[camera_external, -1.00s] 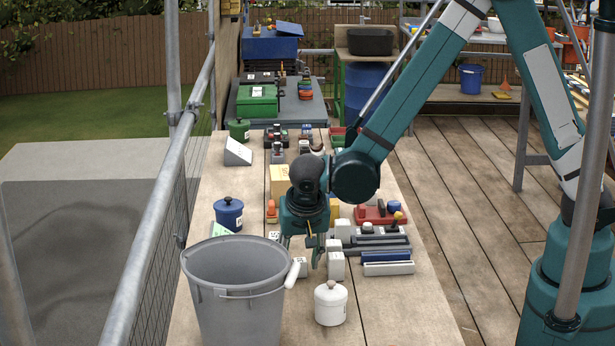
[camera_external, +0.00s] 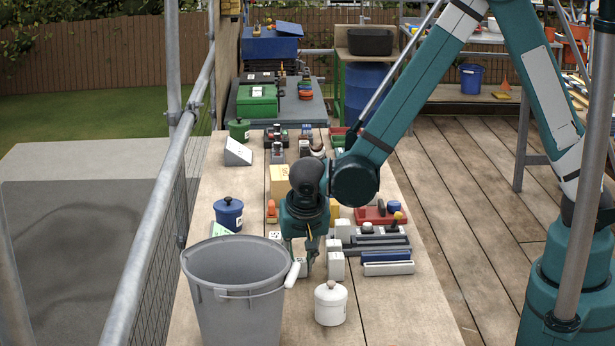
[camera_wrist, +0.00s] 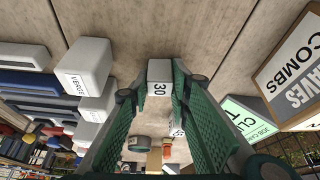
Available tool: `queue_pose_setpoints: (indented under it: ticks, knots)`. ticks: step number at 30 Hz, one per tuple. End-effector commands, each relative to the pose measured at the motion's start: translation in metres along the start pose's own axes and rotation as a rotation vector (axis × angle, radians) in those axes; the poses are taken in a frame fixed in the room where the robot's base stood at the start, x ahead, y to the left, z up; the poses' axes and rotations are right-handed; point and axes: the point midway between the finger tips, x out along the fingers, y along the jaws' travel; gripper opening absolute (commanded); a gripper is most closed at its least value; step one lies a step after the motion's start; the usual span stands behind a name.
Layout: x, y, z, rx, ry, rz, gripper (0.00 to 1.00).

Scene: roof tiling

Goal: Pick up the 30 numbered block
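The white block numbered 30 (camera_wrist: 159,88) sits between the fingertips of my gripper (camera_wrist: 160,98) in the wrist view, its number facing the camera. The green fingers appear to touch it on both sides. In the external view my gripper (camera_external: 302,256) points down at the bench, with the small white block (camera_external: 302,268) low between its fingers. The block appears to be on the bench top; the fingers partly hide it.
A grey bucket (camera_external: 236,285) stands close at the left, its white handle grip near the block. A white lidded pot (camera_external: 331,303) stands in front. White blocks (camera_external: 336,266) and blue and grey bars (camera_external: 387,257) lie right. A blue pot (camera_external: 228,213) is behind.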

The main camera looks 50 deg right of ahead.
Motion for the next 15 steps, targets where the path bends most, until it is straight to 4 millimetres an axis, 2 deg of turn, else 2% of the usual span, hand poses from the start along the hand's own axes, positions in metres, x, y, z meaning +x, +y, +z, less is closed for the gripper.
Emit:
queue_pose_setpoints:
  ticks: [8,15]
  knots:
    - [-0.0004,0.0000,-0.0002,0.000,0.000,0.000,0.08]
    - [-0.0090,-0.0003,-0.0038,0.000,0.000,0.000,0.08]
